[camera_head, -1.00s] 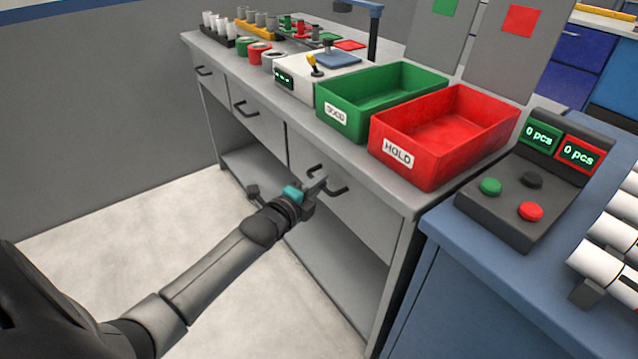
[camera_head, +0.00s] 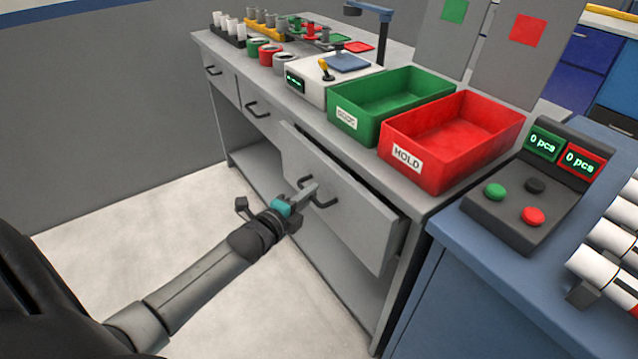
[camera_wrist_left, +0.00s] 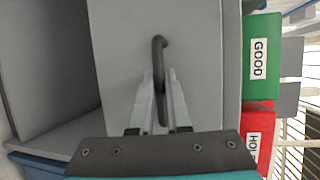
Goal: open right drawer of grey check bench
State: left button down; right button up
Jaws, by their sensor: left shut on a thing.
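The grey check bench (camera_head: 420,197) stands across the middle of the head view. Its right drawer (camera_head: 365,222) is pulled out part way, with its front standing clear of the bench face. My left gripper (camera_head: 312,190) is shut on the black handle of the right drawer (camera_head: 328,203). In the left wrist view the two fingers (camera_wrist_left: 160,100) lie on either side of the dark handle (camera_wrist_left: 159,52), in front of the grey drawer front (camera_wrist_left: 203,60). The drawer's inside is mostly hidden behind its front. My right gripper is not in view.
On the bench top stand a green GOOD bin (camera_head: 390,100), a red HOLD bin (camera_head: 450,140) and a white device (camera_head: 322,85). Several cups and pipe pieces stand at the far end. A blue table (camera_head: 490,250) with a button panel (camera_head: 530,195) adjoins at right. Floor before the bench is clear.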

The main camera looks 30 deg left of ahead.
pick_arm(q)
jog(key=s+a+p, duration=0.3)
jog(key=s+a, duration=0.1)
jog(key=s, duration=0.6)
jog(key=s+a+p, duration=0.4)
jog(key=s, duration=0.6)
jog(key=shift+a, duration=0.15)
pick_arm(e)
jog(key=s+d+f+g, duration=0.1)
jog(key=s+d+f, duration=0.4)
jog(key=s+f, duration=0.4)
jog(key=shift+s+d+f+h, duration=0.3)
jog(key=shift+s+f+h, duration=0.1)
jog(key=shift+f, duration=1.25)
pick_arm(q)
jog(key=c, duration=0.9)
grip_release()
